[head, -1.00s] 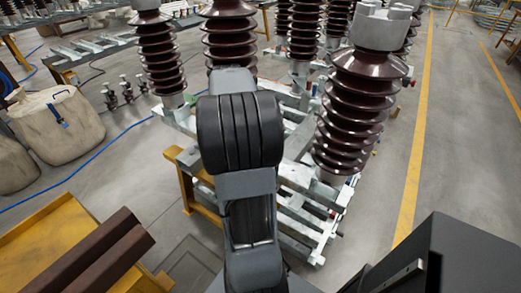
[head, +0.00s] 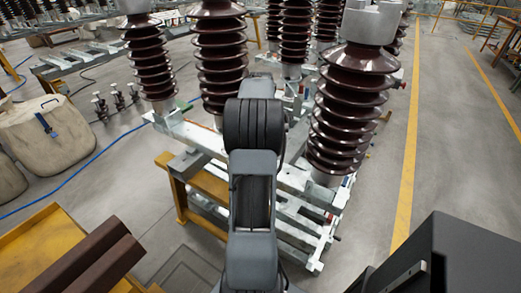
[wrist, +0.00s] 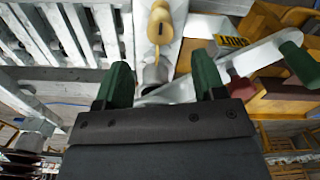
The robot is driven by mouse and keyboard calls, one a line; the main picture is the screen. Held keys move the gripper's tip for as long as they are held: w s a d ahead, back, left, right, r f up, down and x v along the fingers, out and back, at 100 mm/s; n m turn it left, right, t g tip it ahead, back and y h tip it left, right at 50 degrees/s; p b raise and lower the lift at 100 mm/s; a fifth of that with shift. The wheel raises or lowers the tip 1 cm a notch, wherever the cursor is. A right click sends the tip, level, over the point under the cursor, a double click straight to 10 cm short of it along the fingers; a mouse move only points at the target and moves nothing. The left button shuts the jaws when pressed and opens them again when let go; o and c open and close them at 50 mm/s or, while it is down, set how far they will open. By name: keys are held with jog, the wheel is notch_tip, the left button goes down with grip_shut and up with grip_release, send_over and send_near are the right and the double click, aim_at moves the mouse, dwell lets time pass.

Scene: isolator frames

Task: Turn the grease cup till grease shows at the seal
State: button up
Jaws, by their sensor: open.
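In the wrist view my gripper (wrist: 161,82) is open, with its two green fingers apart. I see no contact between the fingers and either piece. No grease or seal can be made out. In the head view my arm hides the gripper.
Brown ribbed insulators (head: 352,110) stand on a pale steel frame (head: 290,178) with a yellow support (head: 178,195). In the wrist view, a pale lever (wrist: 262,54) with a green end and a yellow label (wrist: 233,42) are at the right. Clear floor (head: 450,150) lies to the right.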

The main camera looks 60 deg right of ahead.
notch_tip(320, 180, down, 8)
jog(key=shift+f+b, duration=0.25)
jog(key=shift+b, duration=0.05)
jog(key=shift+c, duration=0.3)
jog(key=c, duration=0.9)
